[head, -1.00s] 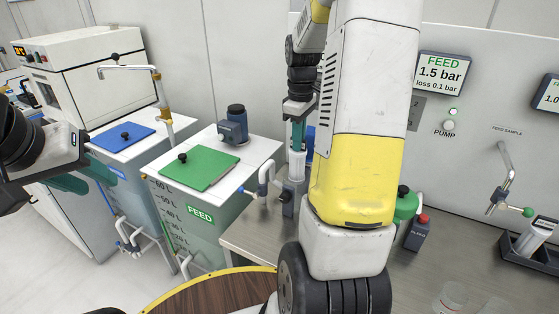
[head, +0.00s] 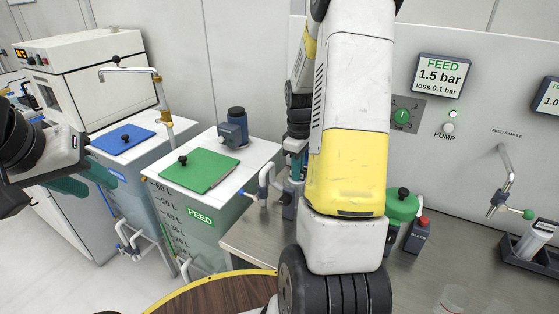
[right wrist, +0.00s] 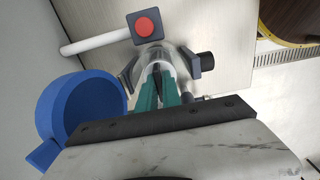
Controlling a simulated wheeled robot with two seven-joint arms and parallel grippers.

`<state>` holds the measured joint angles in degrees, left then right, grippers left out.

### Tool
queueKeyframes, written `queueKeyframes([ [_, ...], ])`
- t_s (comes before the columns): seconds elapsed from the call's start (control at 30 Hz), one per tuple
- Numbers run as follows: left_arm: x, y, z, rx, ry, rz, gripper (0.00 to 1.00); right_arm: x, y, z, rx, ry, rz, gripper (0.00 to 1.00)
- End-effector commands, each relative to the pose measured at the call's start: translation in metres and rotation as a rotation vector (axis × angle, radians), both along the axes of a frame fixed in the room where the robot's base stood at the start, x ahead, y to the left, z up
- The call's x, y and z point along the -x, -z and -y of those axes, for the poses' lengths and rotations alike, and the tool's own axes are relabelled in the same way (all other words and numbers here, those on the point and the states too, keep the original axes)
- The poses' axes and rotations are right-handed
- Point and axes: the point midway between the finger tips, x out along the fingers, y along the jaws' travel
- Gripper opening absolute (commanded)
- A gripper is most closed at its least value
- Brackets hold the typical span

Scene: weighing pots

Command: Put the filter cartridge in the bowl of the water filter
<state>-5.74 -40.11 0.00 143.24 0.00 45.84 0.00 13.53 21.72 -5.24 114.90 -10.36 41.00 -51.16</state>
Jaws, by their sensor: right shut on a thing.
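My right gripper (right wrist: 157,88) has teal fingers shut on the white filter cartridge (right wrist: 153,68), at the mouth of the clear bowl (right wrist: 168,56) in the right wrist view. Dark grey brackets flank the bowl. How deep the cartridge sits is hard to tell. In the head view the right gripper (head: 298,165) is low behind my right arm, which mostly hides cartridge and bowl. My left gripper (head: 66,185) is at the far left, away from these; its finger gap is not clear.
A blue round cup-like part (right wrist: 82,108) stands close left of the right gripper. A grey box with a red button (right wrist: 146,26) is beyond the bowl. The green-lidded feed tank (head: 200,170) stands left of the steel bench (head: 420,270). A green-topped container (head: 402,205) is to the right.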

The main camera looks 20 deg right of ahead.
Motion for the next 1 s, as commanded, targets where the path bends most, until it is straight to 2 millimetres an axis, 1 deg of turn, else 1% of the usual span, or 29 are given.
queueKeyframes([
  [0.07, 0.0, 0.0, 0.0, 0.0, 0.0, 0.0, 0.36, 0.0, 0.003, 0.0, 0.0, 0.0, -0.001, 0.0],
  [0.1, 0.0, 0.0, 0.0, 0.0, 0.0, 0.0, 0.36, 0.0, 0.002, 0.0, 0.0, 0.0, 0.0, 0.15],
  [0.17, 0.0, 0.0, 0.0, 0.0, 0.0, 0.0, 0.36, 0.0, 0.002, 0.0, 0.0, 0.0, 0.0, 0.26],
  [0.2, 0.0, 0.0, 0.0, 0.0, 0.0, 0.0, 0.36, 0.0, 0.002, 0.0, -0.001, 0.0, -0.001, 0.31],
  [0.5, 0.0, 0.0, 0.0, 0.0, 0.0, 0.0, 0.36, 0.0, 0.001, 0.0, 0.0, 0.0, 0.0, 0.31],
  [0.57, 0.0, 0.0, 0.0, 0.0, 0.0, 0.0, 0.36, 0.0, -0.002, 0.0, 0.0, 0.0, 0.001, 0.31],
  [0.63, 0.0, 0.0, 0.0, 0.0, 0.0, 0.0, 0.36, 0.0, -0.009, 0.0, 0.0, 0.0, 0.001, 0.31],
  [0.77, 0.0, 0.0, 0.0, 0.0, 0.0, 0.0, 0.36, -0.001, -0.032, 0.0, 0.001, 0.001, 0.006, 0.31],
  [1.0, 0.0, 0.0, 0.0, 0.0, 0.0, 0.0, 0.36, -0.001, -0.084, 0.0, 0.0, 0.0, 0.004, 0.31],
])
